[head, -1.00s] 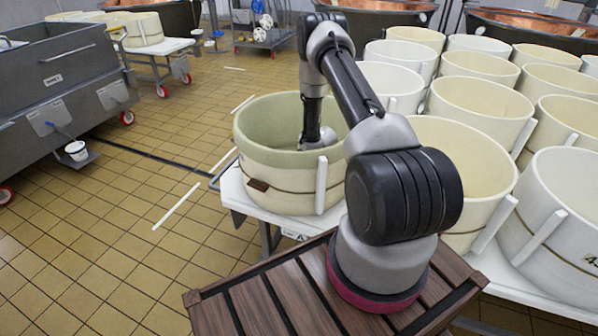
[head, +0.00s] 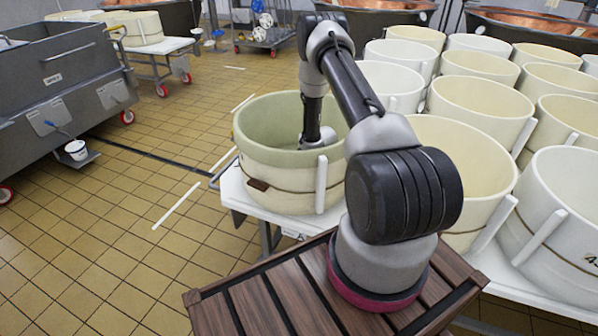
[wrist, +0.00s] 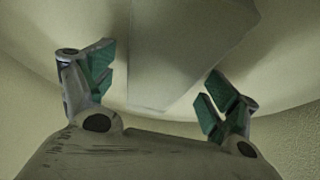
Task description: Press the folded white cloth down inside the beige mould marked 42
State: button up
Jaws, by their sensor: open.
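A round beige mould (head: 275,180) stands on a white-topped table, with a brown band and a dark tag on its side; I cannot read a 42 on it. My arm reaches down into it, and its wall hides the gripper in the head view. In the wrist view my gripper (wrist: 158,92) is open, its two green-padded fingers wide apart. Pale cloth (wrist: 165,65) lies beyond and between the fingertips, with a fold edge running through it. I cannot tell whether the fingers touch it. The cloth is hidden in the head view.
Rows of similar cream moulds (head: 475,110) crowd the right, one close beside my arm. A grey steel tank (head: 65,85) on wheels stands at the left. The tiled floor (head: 130,200) between is mostly clear. Copper vats (head: 525,25) stand at the back.

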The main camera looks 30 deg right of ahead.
jog(key=shift+r, duration=0.1)
notch_tip(320, 180, up, 27)
jog(key=d+h, duration=0.1)
jog(key=h, duration=0.1)
jog(key=s+a+r+m+h, duration=0.1)
jog(key=s+r, duration=0.3)
jog(key=r, duration=0.3)
jog(key=s+r+m, duration=0.1)
jog(key=s+r, duration=0.3)
jog(key=r, duration=0.3)
jog(key=s+a+r+m+g, duration=0.1)
jog(key=s+a+r, duration=0.1)
jog(key=s+r, duration=0.5)
jog(key=s+a+r, duration=0.3)
jog(key=s+r, duration=0.1)
jog(key=s, duration=0.5)
jog(key=s+a, duration=0.2)
jog(key=s, duration=0.5)
jog(key=s+a+r+y, duration=0.1)
jog(key=s+a, duration=0.2)
jog(key=s, duration=0.5)
jog(key=shift+s+a+r+g, duration=0.2)
jog(key=shift+s+g, duration=0.05)
jog(key=shift+g, duration=0.05)
